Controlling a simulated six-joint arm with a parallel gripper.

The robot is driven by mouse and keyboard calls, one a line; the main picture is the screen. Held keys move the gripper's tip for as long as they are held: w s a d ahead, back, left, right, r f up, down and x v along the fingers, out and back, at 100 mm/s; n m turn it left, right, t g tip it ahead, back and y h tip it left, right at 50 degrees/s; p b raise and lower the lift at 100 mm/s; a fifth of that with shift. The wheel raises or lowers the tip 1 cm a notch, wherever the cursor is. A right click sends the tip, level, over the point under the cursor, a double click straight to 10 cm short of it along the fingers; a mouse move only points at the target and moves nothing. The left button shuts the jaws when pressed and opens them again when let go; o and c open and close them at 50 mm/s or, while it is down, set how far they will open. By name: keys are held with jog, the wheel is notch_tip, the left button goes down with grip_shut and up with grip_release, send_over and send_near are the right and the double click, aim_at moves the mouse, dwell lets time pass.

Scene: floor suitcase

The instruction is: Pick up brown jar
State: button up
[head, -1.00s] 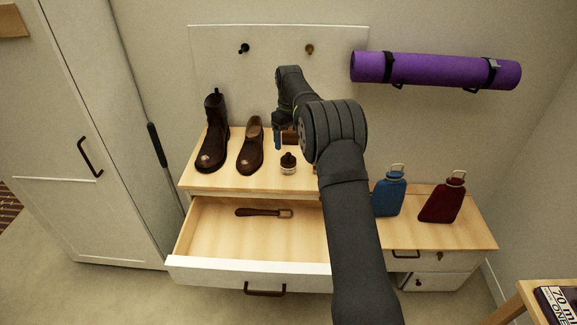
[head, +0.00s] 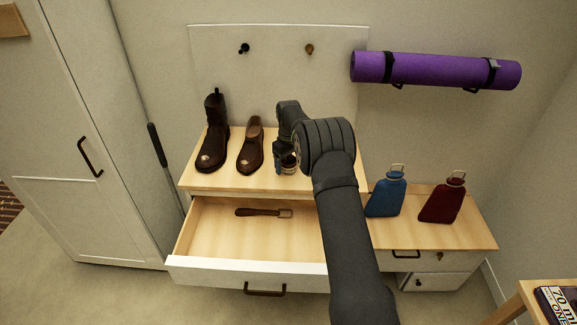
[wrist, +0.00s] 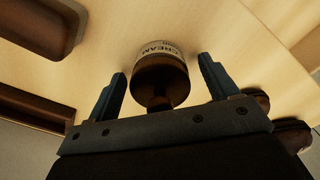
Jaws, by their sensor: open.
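The brown jar (wrist: 160,75) has a cream label band with the word CREAM, and a dark brown lid with a knob. It stands on the wooden shelf top. In the wrist view it lies between the two fingers of my gripper (wrist: 160,88), with a gap on each side. My gripper is open and not touching the jar as far as I can see. In the head view my gripper (head: 283,155) is low over the shelf and the jar (head: 290,162) is partly hidden by it.
A dark boot (head: 214,135) and a brown shoe (head: 251,150) stand left of the jar. Below is an open drawer (head: 215,235) with a brown-handled tool (head: 262,212). A blue flask (head: 387,195) and a red flask (head: 443,200) stand on the lower right top.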

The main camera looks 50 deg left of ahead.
jog(key=shift+r, duration=0.1)
jog(key=c, duration=1.4)
